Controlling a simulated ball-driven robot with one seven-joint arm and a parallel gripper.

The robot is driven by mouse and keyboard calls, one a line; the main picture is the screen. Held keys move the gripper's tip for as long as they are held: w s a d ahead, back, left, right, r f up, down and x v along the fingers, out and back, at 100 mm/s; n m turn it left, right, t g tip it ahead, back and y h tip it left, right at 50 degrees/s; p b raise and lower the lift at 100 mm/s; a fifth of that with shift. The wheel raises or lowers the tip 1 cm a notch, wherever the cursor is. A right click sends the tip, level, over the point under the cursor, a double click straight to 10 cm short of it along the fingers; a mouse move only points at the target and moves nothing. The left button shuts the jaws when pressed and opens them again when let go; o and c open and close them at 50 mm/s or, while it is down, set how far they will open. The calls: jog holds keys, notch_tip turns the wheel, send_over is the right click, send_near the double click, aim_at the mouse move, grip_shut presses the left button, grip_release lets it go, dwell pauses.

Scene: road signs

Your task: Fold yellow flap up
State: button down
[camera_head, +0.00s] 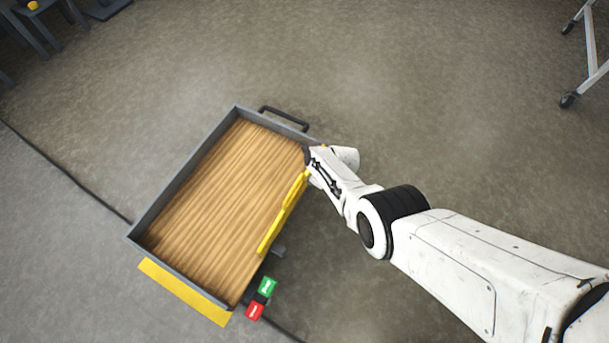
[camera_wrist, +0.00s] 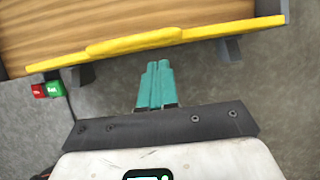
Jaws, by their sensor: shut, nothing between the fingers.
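A yellow flap (camera_head: 283,215) runs along the right side of a wood-floored grey tray (camera_head: 185,175). It looks narrow from above; its exact angle is unclear. In the wrist view the yellow flap (camera_wrist: 150,40) crosses the upper picture as a long bar with a raised middle part, along the edge of the wood. My gripper (camera_wrist: 158,66) has its teal fingers shut together and empty, just below the bar in the picture; whether they touch it is unclear. In the head view my white hand is at the tray's upper right corner, and the fingers are hidden.
A yellow panel (camera_head: 185,291) lies along the tray's lower edge. A green block (camera_head: 267,287) and a red block (camera_head: 255,311) are at the lower right corner. A black handle (camera_head: 284,118) is at the top edge.

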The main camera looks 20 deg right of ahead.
jog(key=w+a+p+v, duration=0.1)
jog(key=p+v, duration=0.7)
jog(key=v, duration=0.2)
jog(key=shift+w+r, duration=0.2)
jog(key=shift+r, duration=0.1)
